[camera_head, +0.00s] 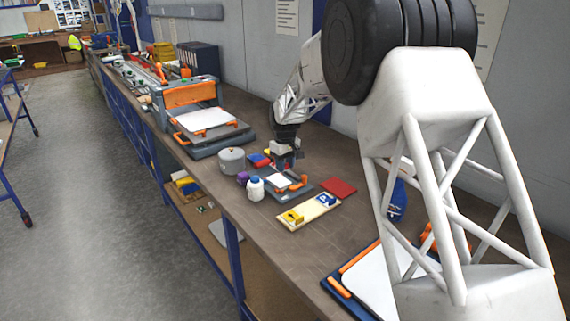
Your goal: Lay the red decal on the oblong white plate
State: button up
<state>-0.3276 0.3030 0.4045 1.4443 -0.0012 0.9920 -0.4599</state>
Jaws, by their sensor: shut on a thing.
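My gripper (285,166) is pointing down above the bench, just behind a small dark tray with orange clamps (303,181). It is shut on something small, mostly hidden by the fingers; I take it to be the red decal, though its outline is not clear. Red and blue patches show close to the left of the fingers. A small white plate (279,181) lies in the dark tray, just below and in front of my gripper; its exact shape is hard to tell at this size.
A cream board (307,213) bears a yellow piece and a blue piece. A red square (338,188) lies to the right. A white bottle (255,189), purple item (242,178) and grey pot (231,160) stand left. An orange-grey machine (190,95) stands farther back.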

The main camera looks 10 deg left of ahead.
aim_at(285, 185)
jog(key=shift+f, duration=2.9)
jog(key=shift+f, duration=0.25)
dwell(0.4)
jog(key=o, duration=1.6)
jog(key=shift+r, duration=3.5)
